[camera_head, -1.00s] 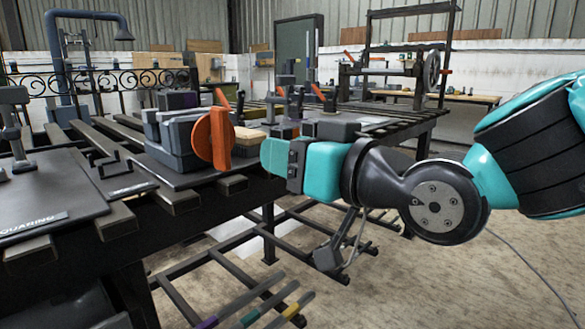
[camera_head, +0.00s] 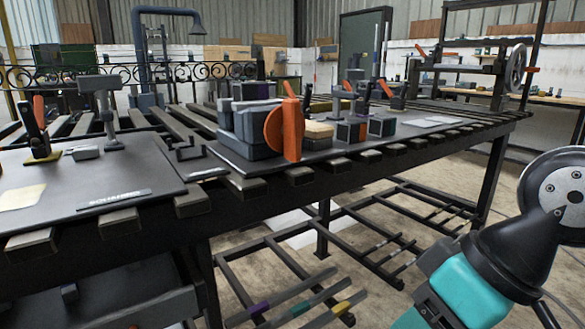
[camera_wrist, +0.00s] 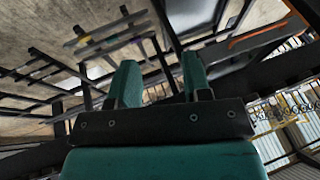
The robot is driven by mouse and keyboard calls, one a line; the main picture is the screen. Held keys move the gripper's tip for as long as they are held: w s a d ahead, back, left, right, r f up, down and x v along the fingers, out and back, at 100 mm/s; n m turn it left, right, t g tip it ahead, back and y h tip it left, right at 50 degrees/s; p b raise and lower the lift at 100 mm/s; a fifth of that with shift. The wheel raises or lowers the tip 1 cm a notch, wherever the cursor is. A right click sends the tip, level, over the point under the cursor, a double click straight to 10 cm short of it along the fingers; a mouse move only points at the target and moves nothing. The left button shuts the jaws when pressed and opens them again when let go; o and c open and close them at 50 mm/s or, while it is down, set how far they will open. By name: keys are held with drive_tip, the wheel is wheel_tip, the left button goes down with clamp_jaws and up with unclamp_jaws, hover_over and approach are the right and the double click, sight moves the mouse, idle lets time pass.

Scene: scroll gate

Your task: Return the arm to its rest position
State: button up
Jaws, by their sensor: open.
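My arm shows at the lower right of the head view, bent down with its teal wrist (camera_head: 465,290) at the bottom edge. The fingertips are out of the head view. In the wrist view my gripper (camera_wrist: 160,80) shows two teal fingers apart, with nothing between them. It is clear of the slatted workbench (camera_head: 250,188), which stands to its left and behind it in the head view.
A squaring plate (camera_head: 80,180) lies at the left. Under the bench a rack holds bars with coloured ends (camera_head: 300,300). Bare floor lies right of the bench.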

wheel_tip(320, 180, up, 30)
drive_tip(key=s+d+g+p, duration=0.1)
drive_tip(key=s+p, duration=0.1)
drive_tip(key=p, duration=2.8)
drive_tip(key=shift+s+d+f+g+h, duration=0.2)
drive_tip(key=shift+s+g+h, duration=0.1)
drive_tip(key=shift+h, duration=0.1)
